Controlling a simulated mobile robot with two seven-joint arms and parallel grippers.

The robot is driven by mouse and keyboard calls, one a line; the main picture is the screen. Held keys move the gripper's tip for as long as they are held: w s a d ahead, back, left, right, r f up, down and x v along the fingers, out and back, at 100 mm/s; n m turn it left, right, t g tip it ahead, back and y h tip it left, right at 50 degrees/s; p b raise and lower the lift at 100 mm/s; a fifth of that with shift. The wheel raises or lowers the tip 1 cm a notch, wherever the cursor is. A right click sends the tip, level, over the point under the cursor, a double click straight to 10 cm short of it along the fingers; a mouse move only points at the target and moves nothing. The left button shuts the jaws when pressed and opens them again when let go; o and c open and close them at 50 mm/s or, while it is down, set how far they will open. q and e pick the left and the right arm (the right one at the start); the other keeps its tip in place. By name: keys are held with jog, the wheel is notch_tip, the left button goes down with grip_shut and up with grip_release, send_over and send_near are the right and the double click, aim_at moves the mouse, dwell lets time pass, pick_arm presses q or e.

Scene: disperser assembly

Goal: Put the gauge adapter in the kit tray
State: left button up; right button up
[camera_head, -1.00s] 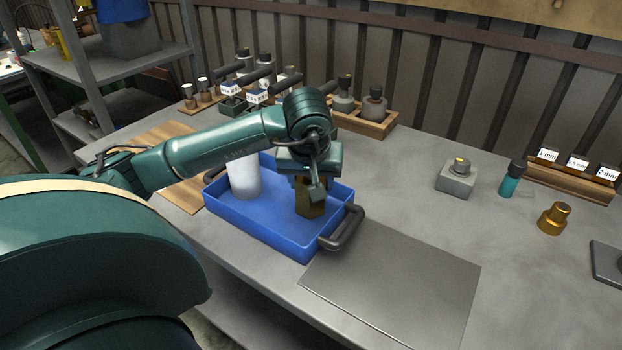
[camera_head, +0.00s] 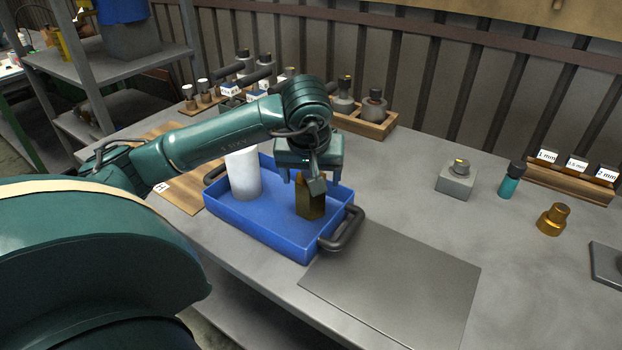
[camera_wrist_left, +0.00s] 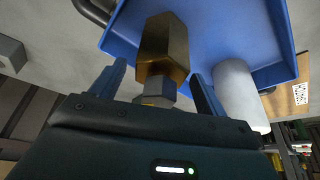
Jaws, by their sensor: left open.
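The gauge adapter, a brass hexagonal piece (camera_head: 311,205), stands in the right part of the blue kit tray (camera_head: 262,236). In the left wrist view the adapter (camera_wrist_left: 164,50) shows its brass hex body and a grey stem toward my gripper. My left gripper (camera_head: 309,182) is open just above the adapter, pointing down. In the left wrist view its two fingers (camera_wrist_left: 157,78) are spread on either side of the stem, with gaps visible. The adapter's far end is hidden. My right gripper is not in view.
A white cylinder (camera_head: 243,174) stands in the tray's left part. The tray has a dark handle (camera_head: 343,229) at its right. A grey plate (camera_head: 392,286) lies right of it. A second brass piece (camera_head: 552,219), a teal bottle (camera_head: 511,181) and a grey block (camera_head: 456,180) stand farther right.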

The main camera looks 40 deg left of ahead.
pick_arm(q)
jog(key=p+v, duration=0.1)
jog(key=v, duration=0.8)
jog(key=shift+r, duration=0.3)
jog(key=shift+s, duration=0.15)
